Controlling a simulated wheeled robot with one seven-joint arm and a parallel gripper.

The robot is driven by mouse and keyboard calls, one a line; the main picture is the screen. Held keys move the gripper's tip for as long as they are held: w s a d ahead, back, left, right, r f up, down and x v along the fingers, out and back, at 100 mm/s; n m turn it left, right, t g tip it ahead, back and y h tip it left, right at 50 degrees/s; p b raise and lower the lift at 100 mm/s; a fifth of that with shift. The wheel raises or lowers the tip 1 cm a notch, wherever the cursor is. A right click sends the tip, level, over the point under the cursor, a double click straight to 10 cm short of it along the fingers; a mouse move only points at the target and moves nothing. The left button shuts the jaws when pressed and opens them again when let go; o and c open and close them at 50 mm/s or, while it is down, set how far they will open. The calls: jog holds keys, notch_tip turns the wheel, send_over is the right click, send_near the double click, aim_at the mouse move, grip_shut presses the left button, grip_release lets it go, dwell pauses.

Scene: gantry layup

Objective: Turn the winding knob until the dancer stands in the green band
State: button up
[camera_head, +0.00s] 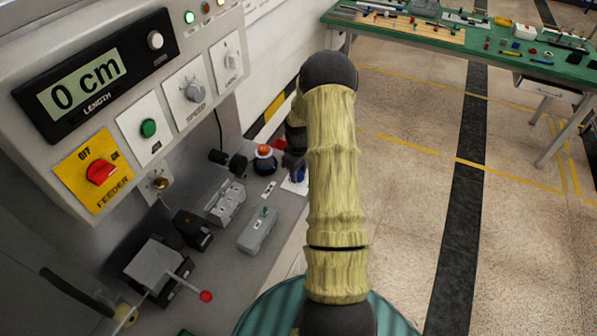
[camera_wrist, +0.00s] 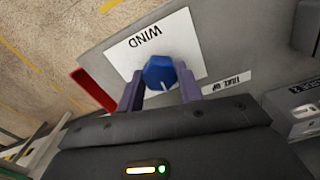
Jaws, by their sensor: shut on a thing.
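The winding knob (camera_wrist: 159,71) is blue with a white pointer line and sits on a white plate marked WIND (camera_wrist: 130,50). In the wrist view its pointer line points toward the lower edge of the picture. My gripper (camera_wrist: 158,80) has its two purple fingers on either side of the knob, shut on it. In the head view my arm hides most of the gripper, and only a bit of blue and a white plate (camera_head: 293,187) show beside it. I cannot make out the dancer or the green band in either view.
A control panel with a display reading 0 cm (camera_head: 85,84) and a yellow FEEDER switch plate (camera_head: 94,172) is at the left. A red bar (camera_wrist: 93,90) lies left of the knob in the wrist view.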

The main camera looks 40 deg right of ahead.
jog(key=shift+m, duration=0.4)
jog(key=m+b, duration=0.1)
jog(key=m, duration=0.1)
jog(key=shift+m, duration=0.4)
jog(key=m+b, duration=0.1)
jog(key=m, duration=0.7)
jog(key=shift+b, duration=0.3)
jog(key=shift+m, duration=2)
jog(key=shift+w, duration=0.1)
jog(key=o, duration=1)
